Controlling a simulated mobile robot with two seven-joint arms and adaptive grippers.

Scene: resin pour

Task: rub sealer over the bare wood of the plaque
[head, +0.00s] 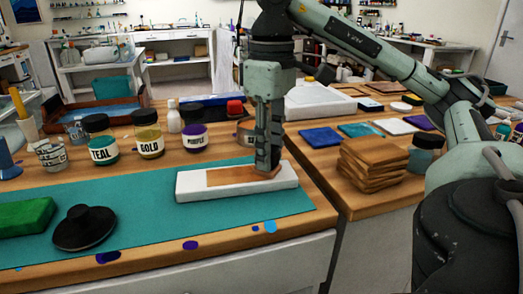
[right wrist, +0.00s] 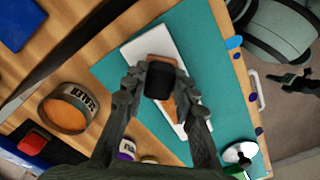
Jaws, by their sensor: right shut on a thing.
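The plaque (head: 190,187) is a white board with a brown bare-wood panel (head: 222,178) along its middle. It lies flat on the teal mat and also shows in the right wrist view (right wrist: 136,50). My right gripper (head: 267,165) points down over the plaque's right part. It is shut on an applicator with a black grip (right wrist: 160,80) and a brown pad (right wrist: 161,59). The pad is low over the wood at the panel's right end; I cannot tell if it touches. The sealer tin (right wrist: 78,108) stands open behind the plaque, holding amber liquid. My left gripper does not show clearly.
Teal (head: 103,150), gold (head: 149,141) and purple (head: 195,138) jars stand behind the mat (head: 135,225). A black hat-shaped object (head: 85,228) and a green block (head: 25,217) lie at left. Stacked brown cloths (head: 373,163) are on the right bench.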

